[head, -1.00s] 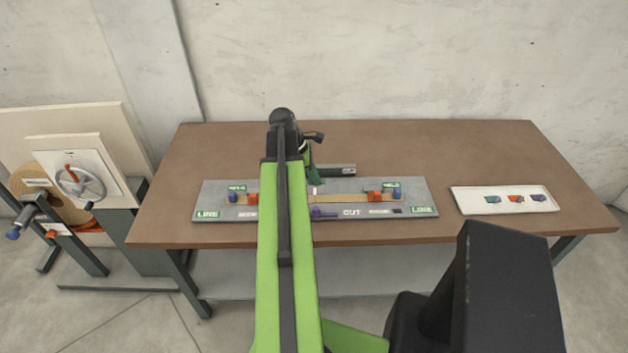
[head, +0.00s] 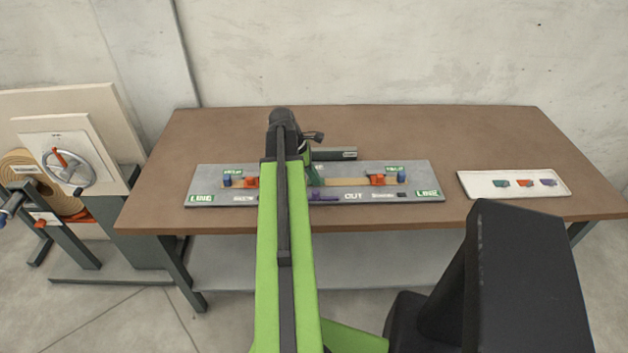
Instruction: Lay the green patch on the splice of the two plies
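The green patch (head: 500,183) lies at the left end of a row of three small pieces in the white tray on the right of the table. The tan ply strip (head: 345,182) runs along the grey splice board (head: 225,198), with orange and blue clamps near both ends. My arm crosses the board's left-middle and hides part of the strip, so I cannot make out the splice. My gripper (head: 313,168) is over the board just right of my arm, small and mostly hidden. A dark green part shows there; I cannot tell whether the fingers are open.
The white tray (head: 475,190) also holds an orange and a purple piece. A purple part (head: 324,197) sits at the board's front edge near CUT. A dark bar (head: 335,154) lies behind the board. A winder with a handwheel (head: 68,168) stands left of the table.

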